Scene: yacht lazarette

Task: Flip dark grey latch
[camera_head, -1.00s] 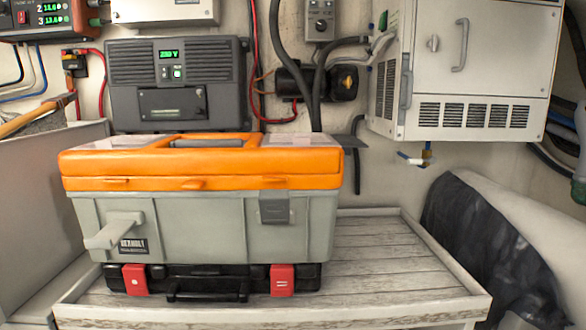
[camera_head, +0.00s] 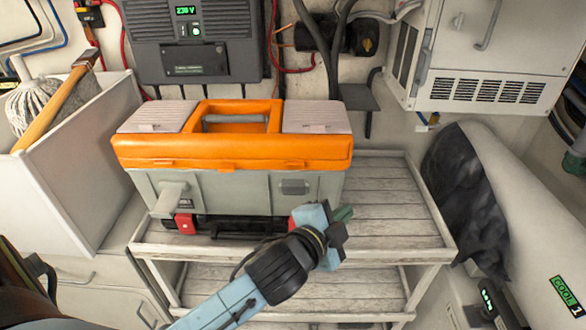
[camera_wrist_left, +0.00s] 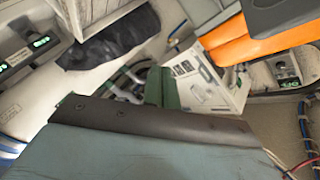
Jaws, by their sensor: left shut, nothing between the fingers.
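The toolbox (camera_head: 235,150) has an orange lid and a grey body, seen front-on in the head view. The dark grey latch (camera_head: 294,187) is on the right part of its front, just under the lid. A pale grey latch (camera_head: 170,199) sticks outward on the left part of the front. My left gripper (camera_head: 343,213) is shut and empty, to the right of and below the dark grey latch, apart from it. In the left wrist view a green fingertip (camera_wrist_left: 162,88) shows, with the orange lid (camera_wrist_left: 255,35) at upper right. My right gripper is out of view.
The toolbox stands on a black case with red catches (camera_head: 185,223), partly hidden by my left arm. Both rest on a slatted shelf (camera_head: 390,210) with free room to the right. A white bin (camera_head: 75,190) stands left; a pale rounded form with a dark cover (camera_head: 465,205) lies right.

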